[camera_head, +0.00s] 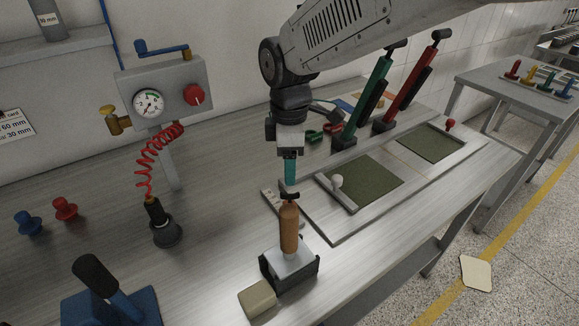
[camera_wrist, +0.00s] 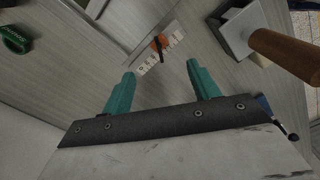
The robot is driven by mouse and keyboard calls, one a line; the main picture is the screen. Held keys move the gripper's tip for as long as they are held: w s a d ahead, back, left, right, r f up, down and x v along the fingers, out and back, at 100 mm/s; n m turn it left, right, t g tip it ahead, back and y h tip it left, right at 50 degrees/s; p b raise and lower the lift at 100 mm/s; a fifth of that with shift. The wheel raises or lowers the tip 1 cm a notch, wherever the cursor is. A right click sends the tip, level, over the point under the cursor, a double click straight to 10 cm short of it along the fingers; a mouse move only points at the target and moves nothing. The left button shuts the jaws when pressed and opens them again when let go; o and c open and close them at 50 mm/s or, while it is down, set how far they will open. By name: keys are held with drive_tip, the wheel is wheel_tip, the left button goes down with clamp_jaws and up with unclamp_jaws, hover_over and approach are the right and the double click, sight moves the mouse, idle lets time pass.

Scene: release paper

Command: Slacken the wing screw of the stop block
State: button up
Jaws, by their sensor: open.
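The stop block (camera_wrist: 154,43) is a small orange piece on a pale, marked scale strip (camera_wrist: 147,66) in the wrist view. Its dark wing screw (camera_wrist: 159,48) shows as a thin bar across it. In the head view the strip (camera_head: 269,200) lies on the bench, and a dark winged shape just above the wooden handle looks like the screw; the block itself seems hidden there. My gripper (camera_wrist: 161,69) is open and empty, its teal fingers on either side of the block's line in the wrist view. In the head view my gripper (camera_head: 290,182) points down above that spot.
A wooden handle (camera_head: 289,230) stands upright on a metal block close in front of my gripper. A framed board with green panels (camera_head: 365,184) lies right, with green (camera_head: 365,95) and red (camera_head: 407,90) levers behind. A gauge box (camera_head: 160,95) stands left. Bare bench lies left of my gripper.

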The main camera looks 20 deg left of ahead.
sight(290, 192)
drive_tip(key=m, duration=0.3)
drive_tip(key=shift+f, duration=0.1)
drive_tip(key=m, duration=0.5)
drive_tip(key=shift+m, duration=0.3)
drive_tip(key=m, duration=0.5)
drive_tip(key=shift+w+f, duration=0.1)
drive_tip(key=m, duration=0.3)
drive_tip(key=shift+m, duration=0.4)
drive_tip(key=shift+f, duration=3.95)
